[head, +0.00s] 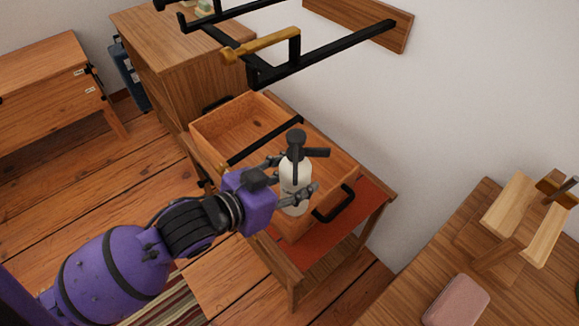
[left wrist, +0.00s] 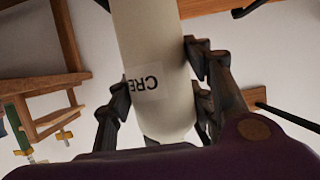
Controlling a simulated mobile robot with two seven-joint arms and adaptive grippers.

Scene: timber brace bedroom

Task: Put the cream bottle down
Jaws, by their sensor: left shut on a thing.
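The cream bottle (head: 295,176) is white with a black pump top and stands upright in the head view. My left gripper (head: 296,193) is shut on its body. In the left wrist view the bottle (left wrist: 153,50) fills the middle, with a label reading "CRE" upside down, and the fingers of my left gripper (left wrist: 158,90) are on both sides of it. In the head view the bottle overlaps a wooden tray (head: 215,128) with black handles. Whether its base touches anything is hidden. My right gripper is not in view.
The tray rests on a small wooden table with a red top (head: 366,205). A black wall rack (head: 330,55) hangs above. A wooden cabinet (head: 165,45) stands behind left. At lower right, another table (head: 400,290) carries a pink object (head: 457,301) and a wooden stand (head: 510,205).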

